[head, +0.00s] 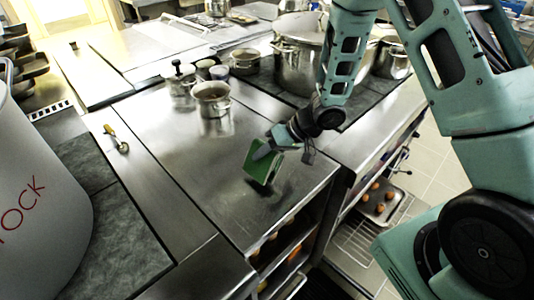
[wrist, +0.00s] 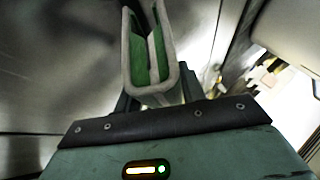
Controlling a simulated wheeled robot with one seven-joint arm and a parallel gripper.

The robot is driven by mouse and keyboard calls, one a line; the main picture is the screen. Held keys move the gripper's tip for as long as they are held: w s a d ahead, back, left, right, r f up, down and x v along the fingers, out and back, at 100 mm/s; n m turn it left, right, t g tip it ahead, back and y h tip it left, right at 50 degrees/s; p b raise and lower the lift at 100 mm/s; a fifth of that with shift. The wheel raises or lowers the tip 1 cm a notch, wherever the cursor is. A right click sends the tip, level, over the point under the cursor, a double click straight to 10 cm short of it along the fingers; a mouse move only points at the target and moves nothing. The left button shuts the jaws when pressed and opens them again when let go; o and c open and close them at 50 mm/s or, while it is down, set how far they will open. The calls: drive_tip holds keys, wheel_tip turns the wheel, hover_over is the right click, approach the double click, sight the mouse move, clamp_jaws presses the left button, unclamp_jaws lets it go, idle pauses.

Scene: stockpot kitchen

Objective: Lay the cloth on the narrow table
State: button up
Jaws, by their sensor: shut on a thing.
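The green cloth (head: 259,172) hangs as a small folded piece at the end of my arm in the head view. My gripper (head: 266,150) is shut on it and holds it over the front part of a steel worktop (head: 200,160). A dark shadow lies on the steel beside the cloth; I cannot tell whether its lower edge touches the steel. I cannot tell which surface is the narrow table.
Small pots (head: 211,98) stand at the worktop's back, with a large stockpot (head: 297,60) on the stove behind. A big white stock container (head: 35,190) fills the left. A yellow-handled tool (head: 116,138) lies on the left strip. The worktop's middle is clear. Shelves with orange items lie below its front edge.

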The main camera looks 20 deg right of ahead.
drive_tip(key=o, duration=1.1)
drive_tip(key=shift+f, duration=0.1)
drive_tip(key=shift+r, duration=0.2)
drive_tip(key=p+v, duration=0.1)
drive_tip(key=v, duration=1)
drive_tip(key=w+a+r+n+t+h, duration=0.1)
drive_tip(key=w+a+r+t+h, duration=0.15)
drive_tip(key=a+r, duration=0.2)
drive_tip(key=s+a+r+n+g+h, duration=0.1)
drive_tip(key=s+a+r+g, duration=0.1)
drive_tip(key=s, duration=0.6)
drive_tip(key=s+a+r+n+g+h, duration=0.2)
drive_tip(key=s+a, duration=0.2)
drive_tip(key=s, duration=0.5)
drive_tip(key=s+a+r+n+g+h, duration=0.1)
drive_tip(key=s+a+r+g, duration=0.1)
drive_tip(key=s, duration=0.7)
drive_tip(key=shift+s+a+r+n+h, duration=0.1)
drive_tip(key=shift+a+r+n+h, duration=0.2)
drive_tip(key=shift+a+n, duration=0.15)
